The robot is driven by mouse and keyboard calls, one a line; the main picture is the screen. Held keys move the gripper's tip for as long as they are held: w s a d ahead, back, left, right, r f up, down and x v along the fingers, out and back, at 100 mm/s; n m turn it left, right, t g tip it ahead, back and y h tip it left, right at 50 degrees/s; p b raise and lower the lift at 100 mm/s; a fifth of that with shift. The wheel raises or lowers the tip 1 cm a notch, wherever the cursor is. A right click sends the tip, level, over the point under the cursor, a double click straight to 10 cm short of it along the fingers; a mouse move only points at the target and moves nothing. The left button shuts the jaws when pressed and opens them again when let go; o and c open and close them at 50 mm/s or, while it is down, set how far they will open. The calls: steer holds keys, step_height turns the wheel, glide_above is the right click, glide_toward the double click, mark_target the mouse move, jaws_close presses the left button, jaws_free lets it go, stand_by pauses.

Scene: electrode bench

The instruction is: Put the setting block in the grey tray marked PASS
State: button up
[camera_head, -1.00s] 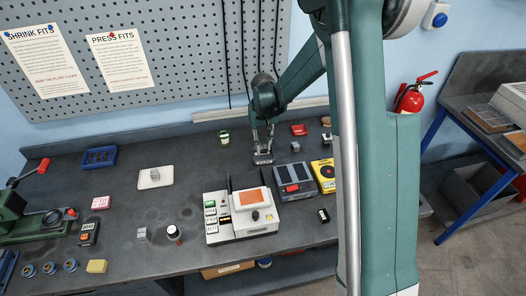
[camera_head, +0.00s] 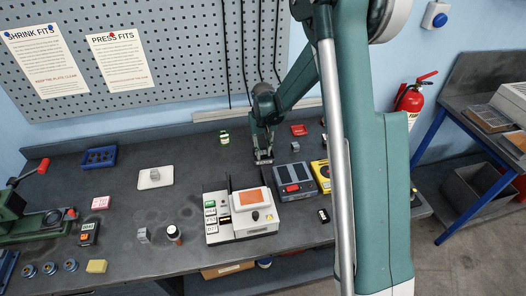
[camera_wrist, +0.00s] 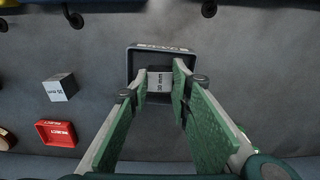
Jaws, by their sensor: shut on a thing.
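My gripper (camera_wrist: 159,84) is shut on a small light-grey setting block (camera_wrist: 159,80), whose dark millimetre lettering shows between the green finger pads. The block is over the inside of a dark-grey tray (camera_wrist: 136,60) with pale, upside-down lettering on its rim that I cannot read clearly. I cannot tell whether the block touches the tray floor. In the head view my gripper (camera_head: 263,158) points down at the back of the bench, and the tray is largely hidden around its fingertips.
A second lettered grey block (camera_wrist: 60,88) and a red tray marked REJECT (camera_wrist: 56,133) lie left in the wrist view. In the head view a blue-grey device (camera_head: 294,181) and a white instrument (camera_head: 240,213) stand in front of the gripper.

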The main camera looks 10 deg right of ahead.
mark_target(263, 152)
steer(key=shift+f, duration=0.15)
steer(key=o, duration=0.7)
steer(key=shift+r, duration=0.2)
step_height(263, 152, up, 12)
stand_by(0.4)
stand_by(0.6)
